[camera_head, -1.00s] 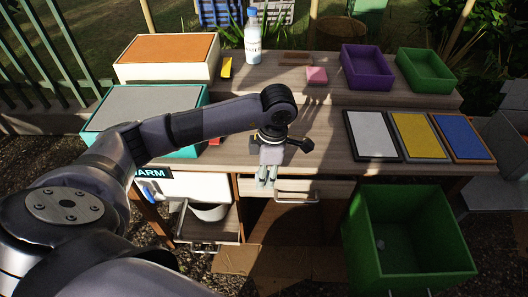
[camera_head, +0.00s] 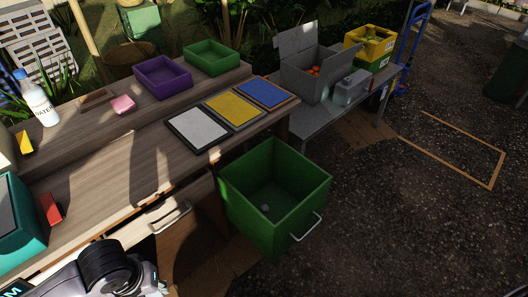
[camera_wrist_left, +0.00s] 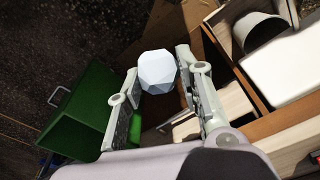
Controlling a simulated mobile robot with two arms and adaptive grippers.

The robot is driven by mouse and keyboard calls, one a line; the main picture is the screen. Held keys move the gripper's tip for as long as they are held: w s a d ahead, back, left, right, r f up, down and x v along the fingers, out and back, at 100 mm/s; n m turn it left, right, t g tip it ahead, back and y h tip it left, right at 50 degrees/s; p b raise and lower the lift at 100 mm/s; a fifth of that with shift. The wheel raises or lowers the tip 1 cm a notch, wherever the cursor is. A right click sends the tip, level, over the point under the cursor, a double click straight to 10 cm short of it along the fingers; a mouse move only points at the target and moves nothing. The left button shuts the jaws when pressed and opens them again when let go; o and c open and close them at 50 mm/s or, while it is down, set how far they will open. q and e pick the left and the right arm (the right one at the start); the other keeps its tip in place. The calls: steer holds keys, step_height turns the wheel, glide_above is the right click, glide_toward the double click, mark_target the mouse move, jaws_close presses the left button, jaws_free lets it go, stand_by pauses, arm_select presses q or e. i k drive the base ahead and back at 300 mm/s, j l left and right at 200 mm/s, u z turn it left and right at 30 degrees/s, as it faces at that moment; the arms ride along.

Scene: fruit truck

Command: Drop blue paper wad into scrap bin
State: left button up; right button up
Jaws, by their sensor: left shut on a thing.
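My left gripper (camera_wrist_left: 158,66) is shut on a pale blue, faceted paper wad (camera_wrist_left: 157,74), which sits between the fingertips in the left wrist view. In the head view only part of my left arm shows at the bottom left; its fingers and the wad are out of sight. The green scrap bin (camera_head: 290,218) stands open on the ground in front of the table. A small greyish lump (camera_head: 265,208) lies on its floor. In the left wrist view the bin (camera_wrist_left: 88,118) is left of and beyond the wad. My right gripper is not in view.
The wooden table (camera_head: 110,165) holds white, yellow and blue panels, a purple tray (camera_head: 162,77), a green tray (camera_head: 211,58) and a water bottle (camera_head: 36,98). An open drawer (camera_head: 160,212) juts out left of the bin.

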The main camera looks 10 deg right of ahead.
mark_target(270, 216)
steer(key=i+l+u, duration=0.15)
steer(key=l+u, duration=0.25)
steer(key=i+l+u, duration=0.1)
steer(key=l+u, duration=0.3)
steer(key=i+l+u, duration=0.2)
steer(key=l, duration=1.45)
steer(key=l+u, duration=0.15)
steer(key=l, duration=1.5)
